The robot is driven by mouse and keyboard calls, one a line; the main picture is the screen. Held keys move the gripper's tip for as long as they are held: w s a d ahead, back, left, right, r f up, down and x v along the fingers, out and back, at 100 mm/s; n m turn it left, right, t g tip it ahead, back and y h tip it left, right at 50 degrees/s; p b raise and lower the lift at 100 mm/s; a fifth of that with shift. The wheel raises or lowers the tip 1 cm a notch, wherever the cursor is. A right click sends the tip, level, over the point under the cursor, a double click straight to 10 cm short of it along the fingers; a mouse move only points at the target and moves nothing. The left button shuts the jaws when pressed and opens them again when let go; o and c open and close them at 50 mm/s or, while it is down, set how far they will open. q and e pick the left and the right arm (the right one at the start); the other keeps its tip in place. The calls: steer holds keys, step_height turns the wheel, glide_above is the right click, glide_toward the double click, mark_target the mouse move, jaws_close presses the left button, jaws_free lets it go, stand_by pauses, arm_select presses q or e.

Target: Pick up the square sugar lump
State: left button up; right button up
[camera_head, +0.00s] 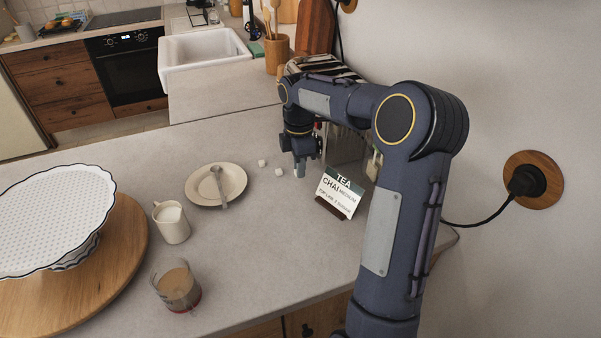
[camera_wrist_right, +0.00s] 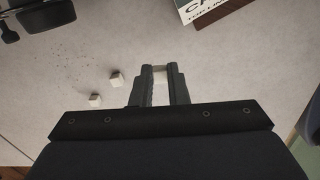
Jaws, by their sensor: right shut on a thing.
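My right gripper (camera_head: 305,168) reaches down to the counter beside the tea sign. In the right wrist view its fingers (camera_wrist_right: 161,70) are closed on a small pale piece, a sugar lump (camera_wrist_right: 160,68), at their tips; the fingers hide most of it. Two more white sugar lumps lie loose on the counter to its left: one nearer the plate (camera_head: 262,162) and one nearer the gripper (camera_head: 280,172). They also show in the right wrist view as a nearer cube (camera_wrist_right: 117,79) and a farther one (camera_wrist_right: 95,100). My left gripper is out of view.
The tea sign (camera_head: 341,192) stands close right of the gripper, with a clear container (camera_head: 345,150) behind it. A plate with a spoon (camera_head: 232,172), a milk jug (camera_head: 172,222), a glass (camera_head: 178,288) and a wooden board (camera_head: 125,250) lie to the left.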

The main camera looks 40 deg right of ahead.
steer(key=s+a+r+b, duration=0.1)
steer(key=s+a+r, duration=0.6)
steer(key=s+a, duration=0.1)
steer(key=shift+a+r+b, duration=0.35)
steer(key=shift+a+r, duration=0.05)
steer(key=shift+a, duration=0.15)
steer(key=shift+s, duration=0.1)
